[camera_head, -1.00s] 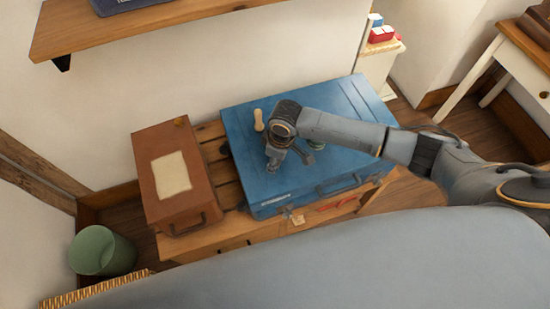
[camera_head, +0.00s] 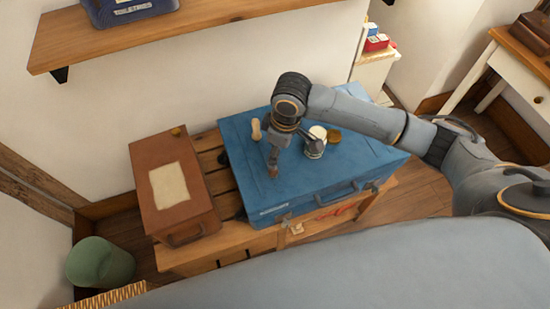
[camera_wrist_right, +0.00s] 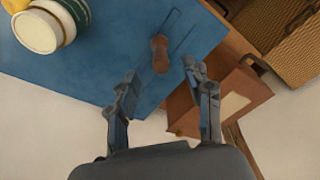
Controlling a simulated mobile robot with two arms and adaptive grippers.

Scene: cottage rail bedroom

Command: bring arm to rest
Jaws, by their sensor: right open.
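My right arm reaches in from the right in the head view, and its gripper (camera_head: 278,158) hangs over the blue case (camera_head: 360,165). In the right wrist view the gripper (camera_wrist_right: 163,95) has its two fingers wide apart with nothing between them. A jar with a pale top (camera_head: 316,136) and a small gold-brown round item (camera_head: 334,136) are on the case, right of the gripper. My left gripper is out of view.
A brown case (camera_head: 165,150) with a pale label lies left of the blue case on a slatted wooden bench (camera_head: 205,250). A wall shelf (camera_head: 200,18) is above. A green bin (camera_head: 98,262) stands at lower left. A white side table (camera_head: 515,75) is at upper right.

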